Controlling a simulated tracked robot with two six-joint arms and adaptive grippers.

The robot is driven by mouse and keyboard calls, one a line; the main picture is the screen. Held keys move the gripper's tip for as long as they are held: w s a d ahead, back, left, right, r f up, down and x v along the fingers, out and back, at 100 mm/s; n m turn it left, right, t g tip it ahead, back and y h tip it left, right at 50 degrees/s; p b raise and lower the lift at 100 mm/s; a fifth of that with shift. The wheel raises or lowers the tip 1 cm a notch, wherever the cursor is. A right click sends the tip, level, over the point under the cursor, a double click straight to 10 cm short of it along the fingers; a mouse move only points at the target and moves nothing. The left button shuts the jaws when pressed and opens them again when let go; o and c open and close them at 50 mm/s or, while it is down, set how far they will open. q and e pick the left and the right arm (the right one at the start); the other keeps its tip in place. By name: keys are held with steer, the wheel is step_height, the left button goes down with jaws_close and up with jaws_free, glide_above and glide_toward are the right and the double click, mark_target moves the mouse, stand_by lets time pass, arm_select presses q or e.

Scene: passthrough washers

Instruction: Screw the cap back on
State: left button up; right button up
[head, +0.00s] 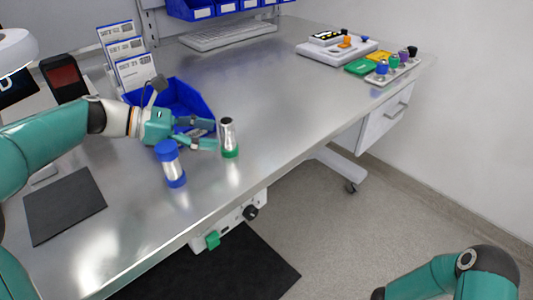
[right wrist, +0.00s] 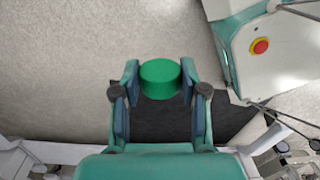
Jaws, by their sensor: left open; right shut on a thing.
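A green cap (right wrist: 160,78) sits between the fingers of my right gripper (right wrist: 159,75), which is shut on it, in the right wrist view. An uncapped silver canister with a green base (head: 227,134) stands upright near the table's front edge in the head view. My left gripper (head: 214,135) is open, its fingertips pointing at this canister from the left, just beside it. I cannot tell whether they touch it. A second silver canister with a blue cap and blue base (head: 170,166) stands left of it, in front of the left gripper. My right gripper is outside the head view.
A blue bin (head: 185,95) stands behind the left gripper, with several upright cards (head: 125,55) beside it. A black mat (head: 64,205) lies at the left. A white tray (head: 395,72) with small coloured-top items is at the far right. The table's middle is clear.

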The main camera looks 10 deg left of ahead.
mark_target(229, 138)
arm_select(q)
steer(key=shift+b+x, duration=0.45)
steer(key=shift+x, duration=2.2)
steer(key=shift+s, duration=0.15)
jaws_close()
